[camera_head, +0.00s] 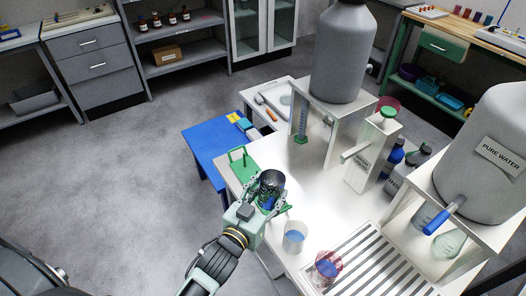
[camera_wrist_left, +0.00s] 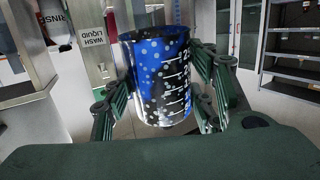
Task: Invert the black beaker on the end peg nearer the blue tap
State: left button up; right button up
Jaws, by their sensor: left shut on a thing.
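My left gripper (camera_head: 267,203) is shut on the dark, see-through black beaker (camera_head: 271,180) above the front left part of the white table. The beaker is roughly upright with its mouth up. In the left wrist view the beaker (camera_wrist_left: 160,78) shows white graduations and pale dots, with blue and black areas; I cannot tell whether the blue is inside it or behind it. My left fingers (camera_wrist_left: 165,100) close on both its sides. The blue tap (camera_head: 440,219) is on the pure water tank (camera_head: 492,150) at the right. I cannot make out the pegs clearly.
A clear beaker (camera_head: 294,237) and a reddish beaker (camera_head: 328,267) stand near the table front, by a slatted white drainer (camera_head: 372,268). A wash liquid container (camera_head: 369,155), bottles and a grey tank (camera_head: 343,55) stand behind. A green frame (camera_head: 242,164) is at the left edge.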

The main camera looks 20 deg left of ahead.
aim_at(271, 170)
pick_arm(q)
jog(key=shift+g, duration=0.4)
jog(key=w, duration=0.2)
jog(key=w+a+p, duration=0.1)
jog(key=w, duration=0.2)
jog(key=w+p, duration=0.1)
jog(key=w, duration=0.1)
jog(key=shift+w+a+r, duration=0.15)
jog(key=shift+a+r, duration=0.2)
jog(key=shift+a, duration=0.05)
jog(key=shift+w+a+f, duration=0.15)
jog(key=shift+w+a, duration=0.05)
jog(key=shift+w, duration=0.25)
pick_arm(e)
jog(key=r, duration=0.2)
jog(key=d+r, duration=0.1)
jog(key=r, duration=0.1)
jog(key=shift+s+d, duration=0.15)
jog(key=shift+d, duration=0.05)
pick_arm(q)
jog(key=shift+p, duration=0.35)
notch_tip(271, 170, down, 11)
jog(key=b, duration=0.8)
jog(key=shift+f, duration=0.15)
jog(key=shift+f+b, duration=0.7)
jog(key=shift+f, duration=0.05)
pick_arm(e)
notch_tip(271, 170, down, 9)
jog(key=shift+w+f, duration=0.15)
jog(key=shift+w, duration=0.05)
